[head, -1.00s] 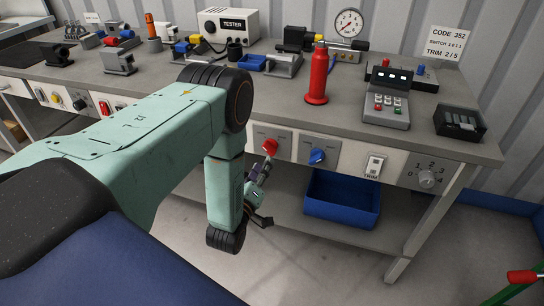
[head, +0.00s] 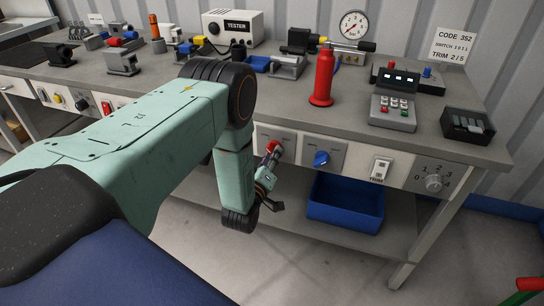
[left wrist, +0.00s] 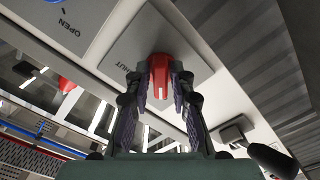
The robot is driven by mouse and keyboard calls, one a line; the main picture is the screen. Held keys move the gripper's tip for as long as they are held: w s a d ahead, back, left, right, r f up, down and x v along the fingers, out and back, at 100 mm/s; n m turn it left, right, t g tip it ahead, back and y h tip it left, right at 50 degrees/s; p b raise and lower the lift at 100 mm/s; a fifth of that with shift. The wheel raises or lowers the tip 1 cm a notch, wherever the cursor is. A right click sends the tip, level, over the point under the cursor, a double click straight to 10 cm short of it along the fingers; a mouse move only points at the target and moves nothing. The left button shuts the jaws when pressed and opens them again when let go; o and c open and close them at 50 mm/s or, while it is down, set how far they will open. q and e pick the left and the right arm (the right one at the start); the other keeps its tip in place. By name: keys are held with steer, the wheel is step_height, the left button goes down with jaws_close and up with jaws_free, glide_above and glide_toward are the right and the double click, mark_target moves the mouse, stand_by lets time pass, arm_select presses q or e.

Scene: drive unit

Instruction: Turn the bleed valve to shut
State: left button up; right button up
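A red valve knob (head: 273,147) sits on a grey plate on the front of the workbench. In the left wrist view the red knob (left wrist: 160,68) is between my two fingers, and its plate (left wrist: 125,48) reads SHUT. My left gripper (left wrist: 161,85) reaches the knob with one finger on each side, tips close against it. It also shows in the head view (head: 268,163), small and partly behind my arm. A blue knob (head: 321,158) is on the plate to the right. The bleed valve's name is not readable on any plate. My right gripper is out of view.
A trim switch (head: 380,168) and a numbered dial (head: 433,183) are further right on the bench front. A blue bin (head: 346,202) stands on the lower shelf. A red bottle (head: 322,78) and a keypad unit (head: 393,111) stand on the bench top.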

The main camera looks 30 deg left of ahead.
arm_select(q)
jaws_close()
steer(key=shift+m, duration=0.4)
steer(key=shift+s+a+m+p, duration=0.15)
steer(key=shift+m+p, duration=1.05)
steer(key=shift+m, duration=3.1)
steer(key=shift+w+a+m+p, duration=0.2)
steer(key=shift+m+p, duration=1)
steer(key=shift+m, duration=3.1)
steer(key=shift+o, duration=2.1)
jaws_free()
